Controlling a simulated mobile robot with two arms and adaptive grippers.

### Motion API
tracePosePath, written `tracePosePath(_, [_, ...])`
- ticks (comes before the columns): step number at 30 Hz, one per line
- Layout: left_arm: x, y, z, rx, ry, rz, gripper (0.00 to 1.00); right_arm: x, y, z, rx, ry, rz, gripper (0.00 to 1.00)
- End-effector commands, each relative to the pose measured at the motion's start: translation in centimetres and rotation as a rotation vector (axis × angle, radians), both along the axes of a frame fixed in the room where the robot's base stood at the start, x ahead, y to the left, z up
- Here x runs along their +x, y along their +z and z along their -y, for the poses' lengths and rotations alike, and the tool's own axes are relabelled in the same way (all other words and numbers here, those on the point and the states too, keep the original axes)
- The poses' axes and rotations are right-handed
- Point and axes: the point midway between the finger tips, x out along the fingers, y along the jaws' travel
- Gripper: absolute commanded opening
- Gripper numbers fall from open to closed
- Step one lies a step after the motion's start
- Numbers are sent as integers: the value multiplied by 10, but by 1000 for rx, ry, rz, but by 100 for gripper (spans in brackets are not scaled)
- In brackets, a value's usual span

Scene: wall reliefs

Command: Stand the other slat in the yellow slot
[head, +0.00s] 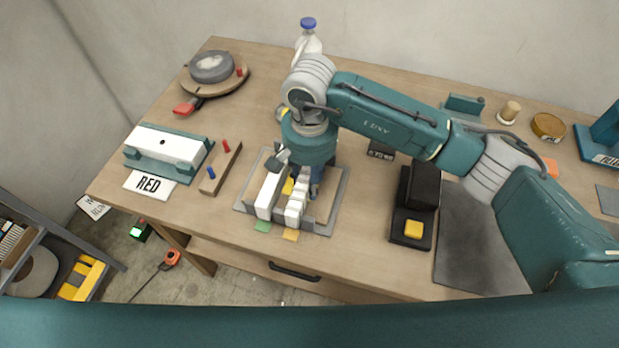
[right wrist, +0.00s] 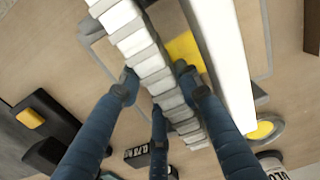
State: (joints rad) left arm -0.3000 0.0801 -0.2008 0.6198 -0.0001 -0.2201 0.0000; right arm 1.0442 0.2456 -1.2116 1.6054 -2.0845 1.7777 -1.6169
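A notched white slat (head: 295,212) stands on edge in a grey-rimmed tray (head: 324,229), its front end by the orange-yellow tab (head: 291,236). It also shows in the right wrist view (right wrist: 152,68). A plain white slat (head: 267,198) stands beside it on the left, by the green tab (head: 263,226); it is right of it in the right wrist view (right wrist: 222,50). My right gripper (right wrist: 157,76) has its blue fingers on both sides of the notched slat, apparently touching it. The slat's lower edge and its slot are hidden. My left gripper is out of view.
A RED-labelled white block (head: 165,146) in a teal holder and a pegged wooden strip (head: 221,168) stand left of the tray. A black box with a yellow button (head: 413,230) stands right. A bottle (head: 308,42) stands behind. Bare tabletop lies between.

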Motion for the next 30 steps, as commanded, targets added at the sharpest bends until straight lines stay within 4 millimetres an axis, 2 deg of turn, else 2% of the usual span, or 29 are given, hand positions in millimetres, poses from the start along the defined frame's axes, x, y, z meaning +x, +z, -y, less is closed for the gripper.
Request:
tracePosePath(1, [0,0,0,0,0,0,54,0,1,0,1,0,0,46])
tracePosePath(3, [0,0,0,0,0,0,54,0,1,0,1,0,0,54])
tracePosePath(11, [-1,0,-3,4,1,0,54,0,0,0,0,0,0,54])
tracePosePath(14, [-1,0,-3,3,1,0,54,1,6,0,0,0,2,54])
tracePosePath(17, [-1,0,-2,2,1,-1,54,1,21,0,1,0,4,54])
tracePosePath(24, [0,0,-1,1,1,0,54,2,72,0,1,1,6,54])
tracePosePath(30, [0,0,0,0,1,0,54,1,106,0,1,0,4,54])
